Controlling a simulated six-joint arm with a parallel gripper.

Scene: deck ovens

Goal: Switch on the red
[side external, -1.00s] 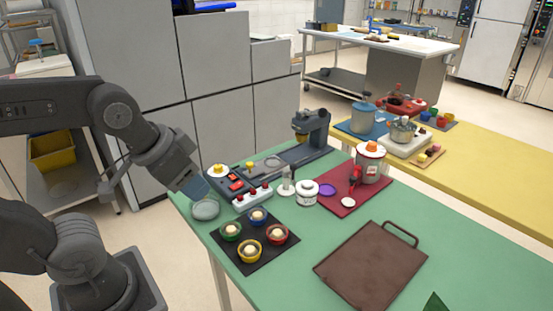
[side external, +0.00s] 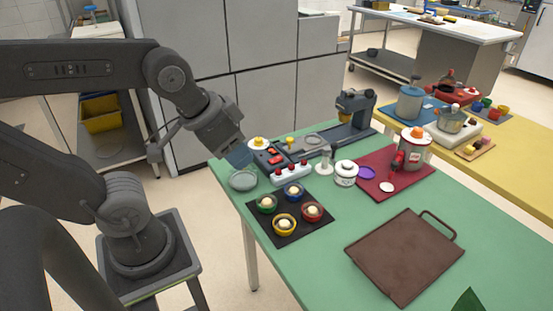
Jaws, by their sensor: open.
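A dark control unit (side external: 258,144) with red rocker switches (side external: 275,159) lies at the table's far left edge. A white strip (side external: 291,175) with several red knobs or buttons stands just in front of it. My gripper (side external: 241,158) is open, tilted down, just left of the dark unit and above a clear round bowl (side external: 243,181). It appears empty. Its fingertips are small and dark in this view, and I cannot tell whether they touch anything. I cannot tell whether any switch is on.
A black mat (side external: 268,228) with several coloured bowls lies in front. A white jar (side external: 346,174), a purple ring (side external: 366,173) and a red mat (side external: 400,187) are to the right. A brown tray (side external: 405,255) is at front right. Green table shows between them.

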